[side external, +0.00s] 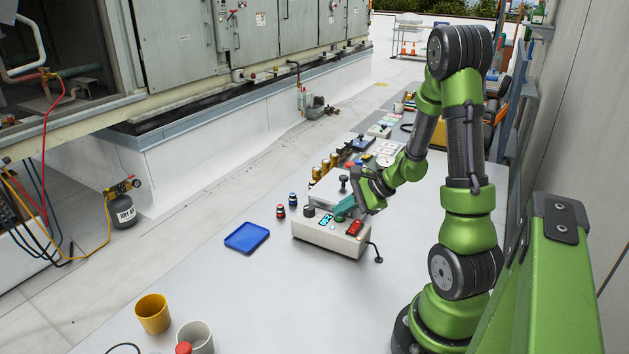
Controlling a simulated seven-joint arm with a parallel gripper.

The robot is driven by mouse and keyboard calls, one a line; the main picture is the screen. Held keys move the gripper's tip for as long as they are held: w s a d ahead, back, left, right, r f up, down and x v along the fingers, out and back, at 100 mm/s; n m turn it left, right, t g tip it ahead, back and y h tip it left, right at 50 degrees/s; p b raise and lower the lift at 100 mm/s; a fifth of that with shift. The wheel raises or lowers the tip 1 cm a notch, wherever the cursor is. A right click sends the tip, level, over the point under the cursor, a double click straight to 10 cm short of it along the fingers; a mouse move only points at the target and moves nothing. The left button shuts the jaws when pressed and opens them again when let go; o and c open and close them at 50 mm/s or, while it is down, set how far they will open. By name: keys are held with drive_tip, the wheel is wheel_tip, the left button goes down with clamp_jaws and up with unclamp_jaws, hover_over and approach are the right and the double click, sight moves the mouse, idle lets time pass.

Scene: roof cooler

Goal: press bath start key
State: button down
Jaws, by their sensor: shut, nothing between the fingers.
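Which part is the start key is too small to tell. My gripper (341,214) is shut and empty, reaching down from the right over the panel. Its teal fingers end close to the display and the red switch. Whether they touch the panel cannot be told from this view.
A blue tray (247,237) and two small bottles (286,208) stand left of the unit. A yellow cup (153,314) and a white cup (196,338) stand at the front. Brass cylinders (325,166) and other items crowd behind. The table between tray and cups is clear.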

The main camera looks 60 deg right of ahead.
sight(345, 222)
drive_tip(key=shift+r, duration=0.85)
drive_tip(key=shift+r, duration=2.5)
drive_tip(key=shift+s+a+f, duration=0.2)
drive_tip(key=shift+s+f, duration=0.1)
drive_tip(key=s+a+r+n, duration=0.1)
drive_tip(key=a+r+n, duration=0.2)
drive_tip(key=a+n, duration=0.4)
drive_tip(key=s+a+r+n+g, duration=0.1)
drive_tip(key=s+a+r+n, duration=0.1)
drive_tip(key=a+r+n, duration=0.2)
drive_tip(key=s+a+r+n, duration=0.2)
drive_tip(key=a+r+n, duration=0.2)
drive_tip(key=a+n, duration=0.5)
drive_tip(key=a, duration=0.3)
drive_tip(key=shift+s+a+r+n+g, duration=0.15)
drive_tip(key=shift+a+r+n+g, duration=0.15)
drive_tip(key=shift+g, duration=0.1)
